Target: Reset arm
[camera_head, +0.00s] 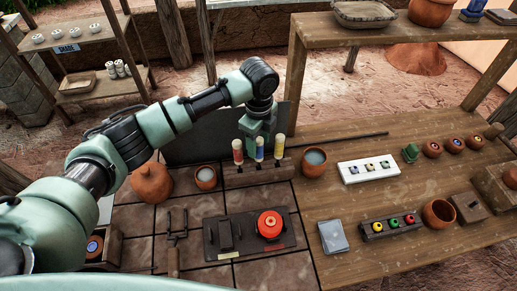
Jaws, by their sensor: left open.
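My left arm comes in from the left and arches over the bench. My left gripper (260,138) hangs at its end, pointing down, above and behind a wooden rack (258,174) with red, blue and yellow capped tubes. Its jaws are open and I see nothing held in them. The tubes partly cover the fingertips. I cannot tell the exact gap between the gripper and the tubes. My right gripper is not in view.
A black panel (205,144) stands behind the rack. A raised shelf (390,31) stands at the upper right.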

